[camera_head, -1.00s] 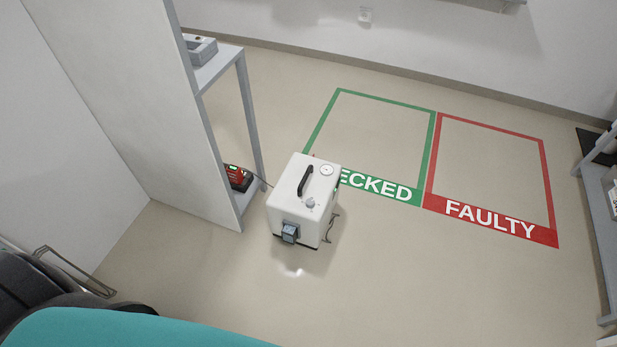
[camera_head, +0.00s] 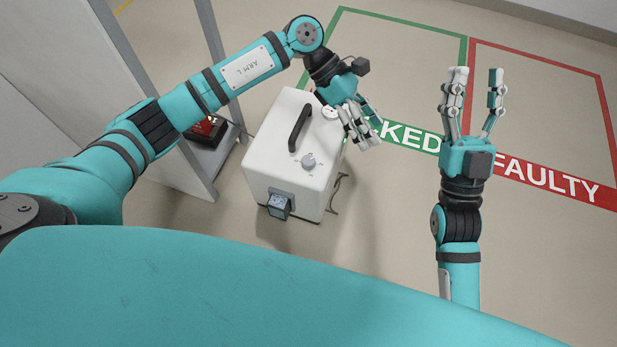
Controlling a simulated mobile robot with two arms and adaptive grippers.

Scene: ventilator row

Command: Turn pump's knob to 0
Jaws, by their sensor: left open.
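The pump (camera_head: 278,158) is a white box with a black handle (camera_head: 299,127) on its top. Its grey knob (camera_head: 308,160) sits on the top face near the right front edge, with small marks around it that are too small to read. My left gripper (camera_head: 368,136) is open and empty, above the pump's right edge, up and to the right of the knob and apart from it. It partly covers a round gauge (camera_head: 329,112). My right gripper (camera_head: 475,82) is open and empty, well right of the pump, over the floor markings.
A grey shelf (camera_head: 205,170) with a red and black device (camera_head: 206,130) stands close left of the pump. Green (camera_head: 412,135) and red (camera_head: 550,180) floor frames lie behind and right. A grey box (camera_head: 279,205) is on the pump's front. Floor right of the pump is free.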

